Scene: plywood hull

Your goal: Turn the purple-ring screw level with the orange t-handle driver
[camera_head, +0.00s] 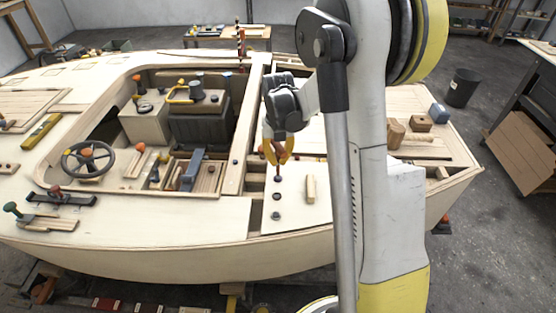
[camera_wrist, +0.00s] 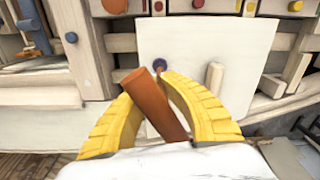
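My gripper (camera_head: 277,150) is over the pale panel (camera_head: 296,212) on the boat's near side. Its yellow fingers are shut on the orange t-handle driver (camera_head: 278,171), whose shaft points down toward the panel. In the wrist view the orange-brown handle (camera_wrist: 158,108) lies tilted between the two fingers. Two dark round screw heads show on the panel, a farther one (camera_head: 277,196) and a nearer one (camera_head: 275,215). In the wrist view a dark bluish-purple head (camera_wrist: 159,65) shows just beyond the handle. I cannot tell ring colours in the head view, nor whether the driver tip touches a screw.
A small upright wooden peg (camera_head: 310,188) stands on the panel right of the screws. A steering wheel (camera_head: 88,159) and levers are to the left. Wooden blocks (camera_head: 396,133) and a blue block (camera_head: 438,113) sit on the right deck. The panel's front part is clear.

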